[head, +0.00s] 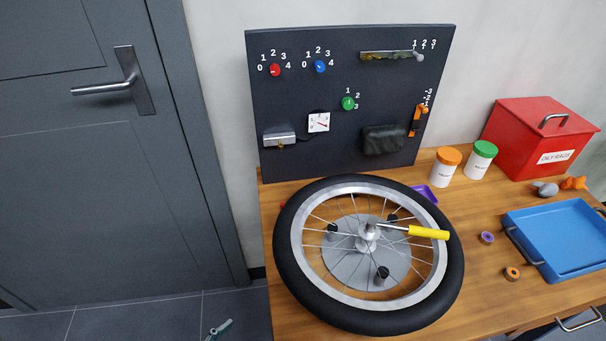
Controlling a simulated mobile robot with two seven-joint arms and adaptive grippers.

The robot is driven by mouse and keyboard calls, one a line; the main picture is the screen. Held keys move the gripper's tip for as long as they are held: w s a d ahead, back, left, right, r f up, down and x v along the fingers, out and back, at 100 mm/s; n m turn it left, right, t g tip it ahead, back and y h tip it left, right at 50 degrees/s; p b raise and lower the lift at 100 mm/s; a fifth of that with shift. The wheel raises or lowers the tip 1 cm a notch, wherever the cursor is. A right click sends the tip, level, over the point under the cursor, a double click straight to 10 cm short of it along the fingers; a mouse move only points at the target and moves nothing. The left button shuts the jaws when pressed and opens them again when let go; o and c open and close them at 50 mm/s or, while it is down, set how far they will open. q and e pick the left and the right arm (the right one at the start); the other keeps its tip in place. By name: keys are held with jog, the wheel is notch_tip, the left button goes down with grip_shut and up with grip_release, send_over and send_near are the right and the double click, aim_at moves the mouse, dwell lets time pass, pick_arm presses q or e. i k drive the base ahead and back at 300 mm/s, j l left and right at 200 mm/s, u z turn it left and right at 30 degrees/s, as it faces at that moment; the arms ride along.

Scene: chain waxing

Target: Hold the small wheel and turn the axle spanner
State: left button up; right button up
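The small wheel (287,261) has a black tyre, a silver rim and thin spokes. It lies flat on the wooden bench, over a round grey plate (345,268) with several black knobs. The axle spanner (428,232) has a yellow handle and a metal shank. Its shank end is at the hub (369,232), and its handle points right across the rim. I cannot tell how closely the spanner seats on the axle. Neither of my grippers is clearly in view, and nothing touches the wheel or the spanner handle.
A dark panel (290,105) with coloured knobs stands behind the wheel. Orange-lidded and green-lidded jars (480,160), a red rag box (530,140) and a blue tray (560,240) are to the right. Two small rings lie between. An unclear teal-grey piece (219,329) shows at the bottom edge.

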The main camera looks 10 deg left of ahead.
aim_at(372, 223)
jog(key=k+l+u, duration=0.1)
jog(key=k+l, duration=0.35)
jog(key=l, duration=0.15)
jog(key=k+l, duration=0.1)
jog(key=l, duration=0.35)
jog(key=k+l+u, duration=0.1)
jog(key=l, duration=0.4)
